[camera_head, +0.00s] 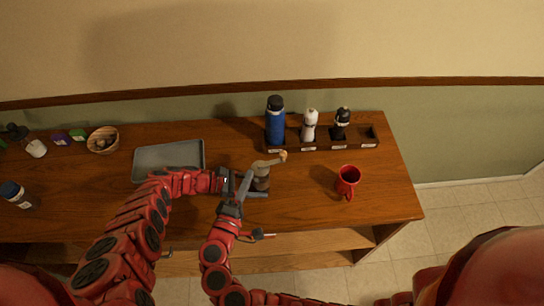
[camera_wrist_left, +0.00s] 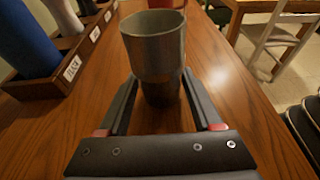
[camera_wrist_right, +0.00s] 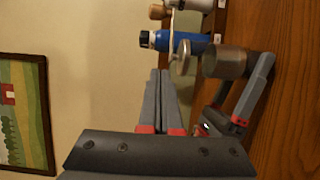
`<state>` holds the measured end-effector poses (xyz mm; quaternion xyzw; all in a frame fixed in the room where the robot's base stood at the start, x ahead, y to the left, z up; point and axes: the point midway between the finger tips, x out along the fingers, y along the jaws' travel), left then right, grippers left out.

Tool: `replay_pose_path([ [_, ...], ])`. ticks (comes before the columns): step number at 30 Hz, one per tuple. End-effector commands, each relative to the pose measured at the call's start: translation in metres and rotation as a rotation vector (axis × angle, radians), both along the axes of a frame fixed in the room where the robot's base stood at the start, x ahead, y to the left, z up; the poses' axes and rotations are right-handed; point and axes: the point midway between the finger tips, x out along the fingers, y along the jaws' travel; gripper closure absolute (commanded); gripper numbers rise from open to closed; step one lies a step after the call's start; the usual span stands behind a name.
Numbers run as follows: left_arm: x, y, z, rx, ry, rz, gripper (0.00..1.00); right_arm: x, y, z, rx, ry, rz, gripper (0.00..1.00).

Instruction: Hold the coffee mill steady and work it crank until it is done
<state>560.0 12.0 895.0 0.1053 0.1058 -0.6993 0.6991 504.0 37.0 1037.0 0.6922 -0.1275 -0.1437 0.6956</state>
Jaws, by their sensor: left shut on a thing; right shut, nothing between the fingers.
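The coffee mill (camera_head: 262,183) stands on the wooden counter, a grey metal cylinder with a crank (camera_head: 268,162) on top ending in a tan knob (camera_head: 283,155). My left gripper (camera_head: 256,190) is shut on the mill's lower body; the left wrist view shows the mill body (camera_wrist_left: 155,48) between the fingers (camera_wrist_left: 160,90). My right gripper (camera_head: 246,177) is beside the mill's top, left of it, shut and empty. In the right wrist view its closed fingertips (camera_wrist_right: 160,73) are near the crank (camera_wrist_right: 181,58), apparently apart from it. The knob (camera_wrist_right: 158,12) lies farther off.
Behind the mill, a dark rack (camera_head: 310,146) holds a blue bottle (camera_head: 275,125), a white bottle (camera_head: 309,126) and a black-topped one (camera_head: 341,120). A red mug (camera_head: 347,177) stands to the right, a grey tray (camera_head: 150,158) to the left. Counter between mill and mug is clear.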

Motion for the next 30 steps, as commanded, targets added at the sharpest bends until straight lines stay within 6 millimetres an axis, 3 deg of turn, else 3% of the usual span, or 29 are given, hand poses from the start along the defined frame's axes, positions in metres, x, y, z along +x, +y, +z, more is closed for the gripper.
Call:
replay_pose_path([
  [8, 0.0, 0.0, 0.001, -0.001, -0.001, 0.0, 0.65, 0.022, -0.015, 0.01, -0.01, -0.026, -0.034, 1.0],
  [19, 0.0, 0.0, 0.001, -0.001, -0.001, 0.0, 0.65, 0.093, -0.047, 0.009, -0.008, -0.024, -0.035, 1.0],
  [24, 0.0, 0.0, 0.0, -0.001, 0.0, 0.0, 0.65, 0.074, -0.063, 0.009, -0.007, -0.024, -0.027, 1.0],
  [30, 0.0, 0.0, 0.0, -0.001, -0.001, 0.0, 0.65, 0.065, -0.073, 0.009, -0.011, -0.023, -0.027, 1.0],
])
